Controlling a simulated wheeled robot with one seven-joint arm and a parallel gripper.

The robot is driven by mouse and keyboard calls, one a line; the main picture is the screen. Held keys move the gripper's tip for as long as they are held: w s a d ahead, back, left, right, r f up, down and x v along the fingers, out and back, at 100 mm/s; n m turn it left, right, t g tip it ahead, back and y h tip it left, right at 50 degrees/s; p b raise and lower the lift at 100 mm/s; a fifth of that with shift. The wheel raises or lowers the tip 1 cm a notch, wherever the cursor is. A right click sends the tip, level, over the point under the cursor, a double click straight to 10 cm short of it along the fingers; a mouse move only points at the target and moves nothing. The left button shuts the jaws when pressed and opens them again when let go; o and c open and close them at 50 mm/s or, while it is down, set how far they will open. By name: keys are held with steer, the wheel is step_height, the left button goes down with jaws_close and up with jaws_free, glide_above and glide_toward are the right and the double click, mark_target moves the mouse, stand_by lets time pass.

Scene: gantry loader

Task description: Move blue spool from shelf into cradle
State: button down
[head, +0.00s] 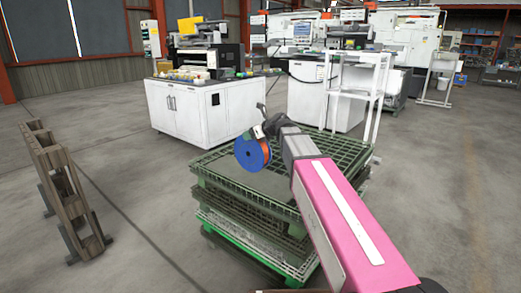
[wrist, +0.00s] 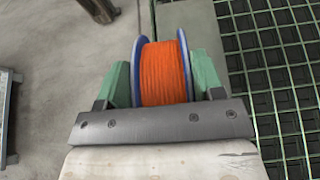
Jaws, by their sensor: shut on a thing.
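The blue spool (head: 252,153), blue-flanged and wound with orange, hangs at the end of my arm in the head view. In the wrist view the orange winding (wrist: 163,72) sits between the two green fingers of my gripper (wrist: 162,80). My gripper (head: 262,133) is shut on the spool, with a finger at each flange. The spool appears above the left part of a green mesh pallet stack. A white open shelf frame (head: 334,92) stands behind it, possibly the task's shelf. I cannot identify the cradle with certainty; a brown slatted stand (head: 62,188) is on the floor at left.
The green mesh pallet stack (head: 222,200) stands below my arm; its mesh (wrist: 275,60) fills the wrist view's right side. A white cabinet (head: 190,115) with equipment on top stands behind. Machines line the back. Concrete floor is clear between the stand and the stack.

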steer(key=w+d+f, duration=0.3)
steer(key=w+f, duration=0.2)
steer(key=f, duration=0.2)
steer(key=shift+d+f, duration=0.35)
steer(key=shift+d, duration=0.05)
steer(key=shift+c, duration=1.2)
jaws_free()
steer(key=shift+f, duration=0.15)
